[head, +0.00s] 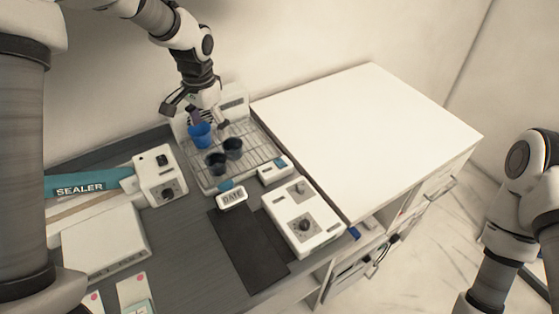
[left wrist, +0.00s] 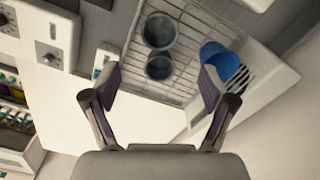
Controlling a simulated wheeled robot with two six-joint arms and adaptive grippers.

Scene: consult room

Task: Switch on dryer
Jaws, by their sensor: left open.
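A white unit with a wire rack (head: 238,158) stands at the back of the grey counter and looks like the dryer. Its slotted white housing (left wrist: 262,88) shows in the left wrist view. A blue cup (head: 199,137) and two dark cups (head: 216,163) (head: 233,148) stand on the rack. My left gripper (head: 203,116) is open and empty above the rack's back part, near the blue cup. In the left wrist view its fingers (left wrist: 160,84) spread apart over the rack. Any switch on the unit is not clear. My right gripper is out of view.
The white cabinet top (head: 365,125) is clear.

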